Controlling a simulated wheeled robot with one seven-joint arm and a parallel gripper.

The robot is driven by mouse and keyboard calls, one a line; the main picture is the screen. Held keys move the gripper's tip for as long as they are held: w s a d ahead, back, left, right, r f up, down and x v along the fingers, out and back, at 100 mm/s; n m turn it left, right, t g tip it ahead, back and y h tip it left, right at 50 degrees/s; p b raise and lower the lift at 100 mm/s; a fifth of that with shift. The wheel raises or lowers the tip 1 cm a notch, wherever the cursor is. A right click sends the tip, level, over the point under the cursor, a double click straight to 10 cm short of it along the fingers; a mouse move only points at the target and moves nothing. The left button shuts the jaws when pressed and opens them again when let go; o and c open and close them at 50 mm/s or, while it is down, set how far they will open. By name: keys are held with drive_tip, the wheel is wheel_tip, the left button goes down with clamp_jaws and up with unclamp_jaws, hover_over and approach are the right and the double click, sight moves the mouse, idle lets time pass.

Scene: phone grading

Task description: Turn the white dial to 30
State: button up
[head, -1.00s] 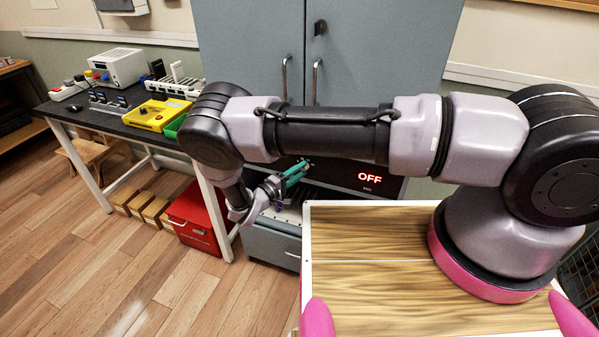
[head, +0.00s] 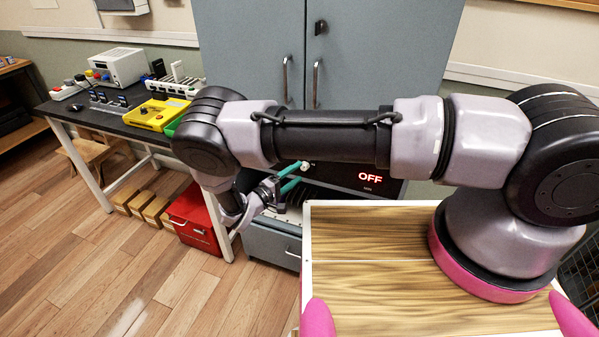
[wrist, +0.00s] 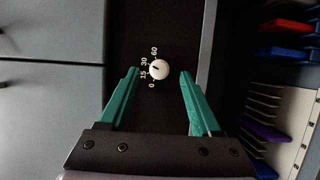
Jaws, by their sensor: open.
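The white dial (wrist: 158,70) sits on a dark panel in the wrist view, with the labels 0, 15, 30 and 60 along its left side. A small dark mark shows on its upper left, roughly toward 30; the exact setting is hard to read. My gripper (wrist: 159,74) is open, its teal fingers on either side of the dial with gaps left and right. In the head view my gripper (head: 298,173) is at the dark panel's left end, by the small white dial (head: 305,166). A red OFF display (head: 370,177) is lit on the panel.
A grey cabinet (head: 250,50) stands behind the panel. In the wrist view, shelves with coloured items (wrist: 285,52) are at right.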

drive_tip(key=v, duration=0.8)
drive_tip(key=shift+s+a, duration=0.1)
drive_tip(key=shift+a, duration=0.1)
